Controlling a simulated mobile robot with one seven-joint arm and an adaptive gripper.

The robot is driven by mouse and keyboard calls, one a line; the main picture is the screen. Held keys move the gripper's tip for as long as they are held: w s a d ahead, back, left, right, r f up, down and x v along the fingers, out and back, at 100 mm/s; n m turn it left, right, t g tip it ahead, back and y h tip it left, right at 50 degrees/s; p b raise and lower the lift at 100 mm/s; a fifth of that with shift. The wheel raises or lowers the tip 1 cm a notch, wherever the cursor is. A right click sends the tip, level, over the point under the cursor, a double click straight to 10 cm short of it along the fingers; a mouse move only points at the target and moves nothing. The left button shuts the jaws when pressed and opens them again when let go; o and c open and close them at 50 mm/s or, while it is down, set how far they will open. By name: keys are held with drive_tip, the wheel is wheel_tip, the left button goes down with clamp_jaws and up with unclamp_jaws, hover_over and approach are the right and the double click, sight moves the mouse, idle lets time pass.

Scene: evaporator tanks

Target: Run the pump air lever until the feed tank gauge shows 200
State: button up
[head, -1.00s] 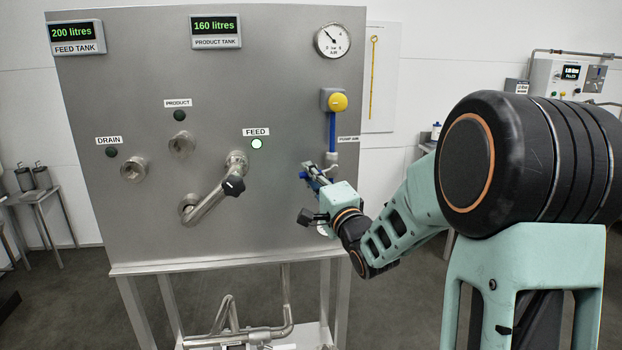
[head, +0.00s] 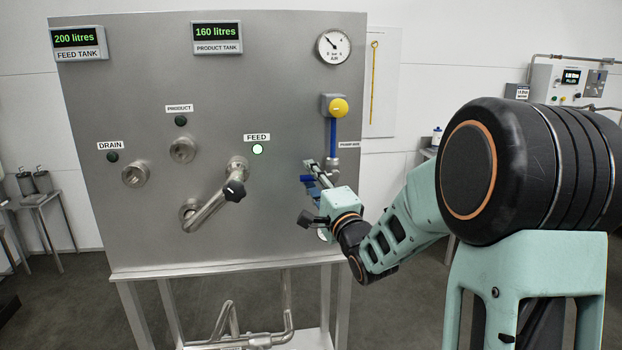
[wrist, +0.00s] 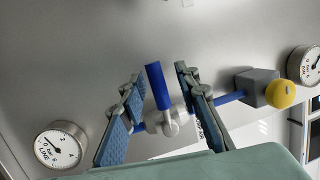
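The feed tank gauge (head: 79,38) reads 200 litres in the head view. The pump air lever has a blue handle (wrist: 157,85) on a silver valve (wrist: 168,122). In the wrist view the handle lies across the line of the blue air pipe (wrist: 230,97). My gripper (wrist: 160,75) is open, with one finger on each side of the handle and visible gaps to both. In the head view my gripper (head: 311,172) is at the panel's lower right, below the pump air label (head: 349,145), and partly hides the lever.
The product tank gauge (head: 217,38) reads 160 litres. The green feed lamp (head: 258,150) is lit. A black-knobbed feed pipe (head: 212,206) sticks out left of my gripper. A yellow button (head: 339,107) and air dial (head: 333,47) are above; a line dial (wrist: 58,146) is near the fingers.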

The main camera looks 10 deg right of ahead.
drive_tip(key=v, duration=1.2)
drive_tip(key=shift+f, duration=0.1)
